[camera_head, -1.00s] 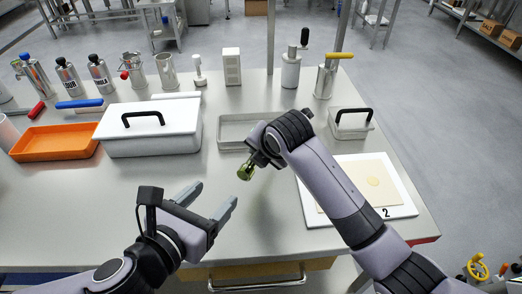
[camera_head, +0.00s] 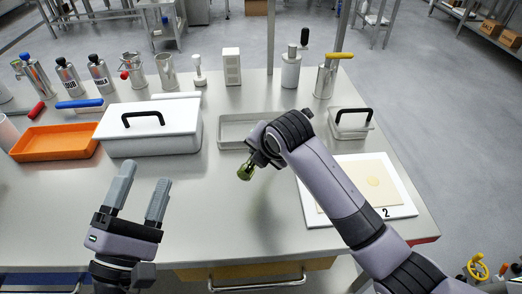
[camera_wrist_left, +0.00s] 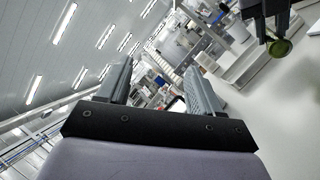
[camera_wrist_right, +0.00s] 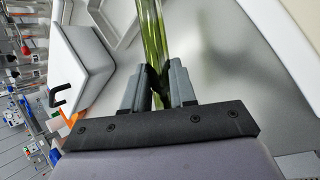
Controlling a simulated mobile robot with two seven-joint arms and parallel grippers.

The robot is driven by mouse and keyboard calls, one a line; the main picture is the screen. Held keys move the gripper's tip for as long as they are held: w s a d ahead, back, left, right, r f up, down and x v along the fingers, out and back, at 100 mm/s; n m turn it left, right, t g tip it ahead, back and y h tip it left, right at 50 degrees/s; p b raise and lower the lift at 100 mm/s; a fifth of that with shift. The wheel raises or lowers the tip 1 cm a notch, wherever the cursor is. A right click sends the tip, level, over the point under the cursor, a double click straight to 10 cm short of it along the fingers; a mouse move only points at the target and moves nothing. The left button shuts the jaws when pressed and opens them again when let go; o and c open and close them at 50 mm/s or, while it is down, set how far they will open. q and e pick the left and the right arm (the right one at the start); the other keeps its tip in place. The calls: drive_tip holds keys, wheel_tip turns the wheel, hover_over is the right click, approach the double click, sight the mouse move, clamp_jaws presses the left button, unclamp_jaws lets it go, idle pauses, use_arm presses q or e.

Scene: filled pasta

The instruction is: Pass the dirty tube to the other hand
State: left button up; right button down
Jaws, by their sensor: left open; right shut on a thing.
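The dirty tube (camera_wrist_right: 153,35) is clear with green inside and is held between the fingers of my right gripper (camera_wrist_right: 160,85). In the head view the green end of the tube (camera_head: 246,173) shows below the right wrist, above the table; the right fingers are hidden there. The tube's end also shows at the upper right of the left wrist view (camera_wrist_left: 279,47). My left gripper (camera_head: 138,198) is open and empty, left of the tube and apart from it, with its fingers pointing toward the back of the table. Its fingers also show in the left wrist view (camera_wrist_left: 158,85).
A white lidded box (camera_head: 152,140) and an orange tray (camera_head: 55,142) stand at the left. A grey tray (camera_head: 232,130) lies behind my right wrist. A white board marked 2 (camera_head: 402,208) lies at the right. Several canisters line the back. The middle front is clear.

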use_arm(q)
drive_tip(key=s+a+f+m+g+y, duration=0.2)
drive_tip(key=s+a+f+m+g, duration=0.35)
drive_tip(key=f, duration=0.55)
drive_tip(key=s+a+f+m+g+y, duration=0.25)
drive_tip(key=a+f+m, duration=0.35)
drive_tip(key=f+m, duration=0.4)
drive_tip(key=s+a+f+m+g+y, duration=0.1)
drive_tip(key=s+a+f+m+g, duration=0.4)
drive_tip(key=f, duration=0.7)
drive_tip(key=w+d+r+h, duration=0.1)
drive_tip(key=w+d, duration=0.1)
drive_tip(key=d, duration=0.3)
drive_tip(key=w+d+r+m+t+h, duration=0.1)
drive_tip(key=w+d+r, duration=0.1)
drive_tip(key=d, duration=0.3)
drive_tip(key=w+d+r+m+h, duration=0.1)
drive_tip(key=w+d, duration=0.1)
drive_tip(key=d, duration=0.2)
drive_tip(key=shift+w+d+r+t, duration=0.1)
drive_tip(key=shift+d+r+t, duration=0.3)
